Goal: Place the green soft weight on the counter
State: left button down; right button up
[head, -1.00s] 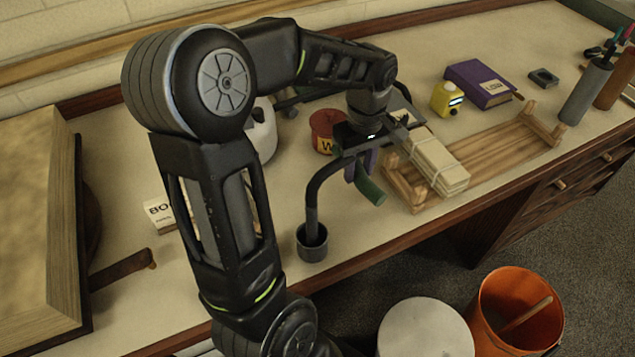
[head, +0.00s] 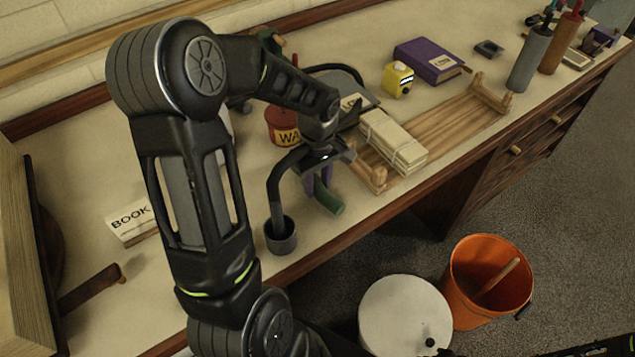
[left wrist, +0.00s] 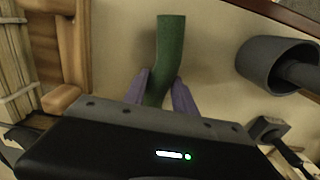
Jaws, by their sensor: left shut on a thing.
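The green soft weight (head: 328,197) is a short, dark green, slightly bent roll. It sticks out from under my left gripper (head: 318,182), over the counter (head: 345,218) near its front edge. In the left wrist view the green soft weight (left wrist: 170,50) lies between the purple fingertips of my left gripper (left wrist: 165,90), which are shut on it. Counter surface shows around it. I cannot tell whether the weight touches the counter. My right gripper cannot be made out.
A dark grey cup with a bent stand (head: 281,236) is left of the weight. A wooden rack (head: 450,125) with a tied pale bundle (head: 393,142) is to the right. A red tin (head: 284,126) stands behind. Some bare counter lies around the weight.

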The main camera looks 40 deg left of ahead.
aim_at(318, 183)
pick_arm(q)
jog(key=shift+f, duration=0.25)
jog(key=shift+f, duration=0.2)
jog(key=c, duration=1)
grip_release()
jog(key=shift+r, duration=0.1)
notch_tip(318, 183, up, 12)
jog(key=shift+r, duration=0.1)
